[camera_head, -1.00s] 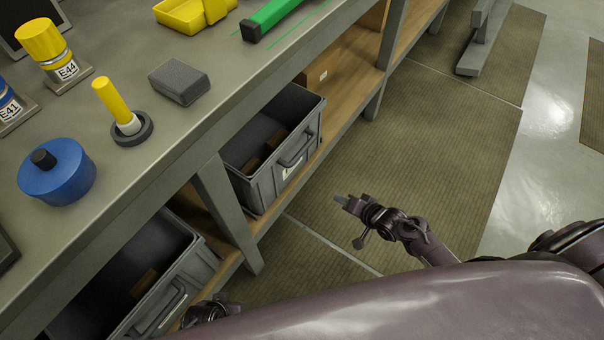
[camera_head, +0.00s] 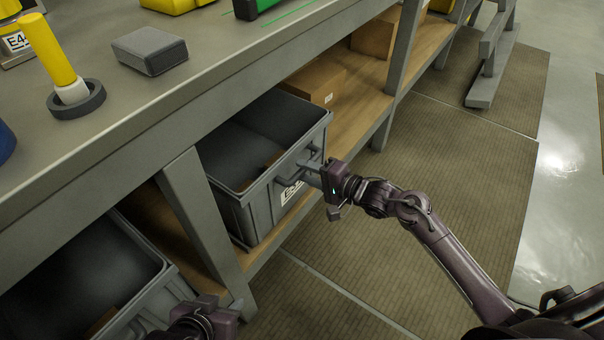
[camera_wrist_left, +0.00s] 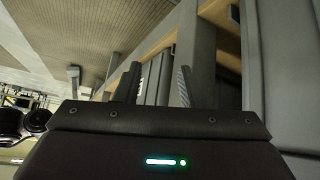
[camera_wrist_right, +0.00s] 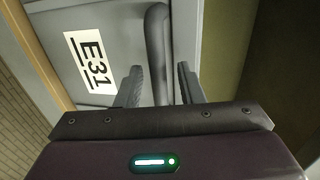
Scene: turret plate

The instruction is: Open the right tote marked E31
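The right tote (camera_head: 265,190) is a grey open-topped bin on the lower wooden shelf, with a bar handle (camera_head: 291,181) on its front. In the right wrist view its label E31 (camera_wrist_right: 90,62) and handle (camera_wrist_right: 158,45) are clear. My right gripper (camera_head: 316,172) is at the tote's front. Its fingers (camera_wrist_right: 158,85) are apart, one on each side of the handle, with gaps showing. My left gripper (camera_head: 197,320) is low in the head view, by the front of the left tote (camera_head: 100,285). Its fingers (camera_wrist_left: 158,86) are apart and nothing shows held between them.
A bench post (camera_head: 205,215) stands between the totes. The benchtop above carries a yellow-handled tool (camera_head: 55,60) and a grey block (camera_head: 150,50). Cardboard boxes (camera_head: 318,80) stand on the shelf behind the right tote. The matted floor (camera_head: 445,190) in front is clear.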

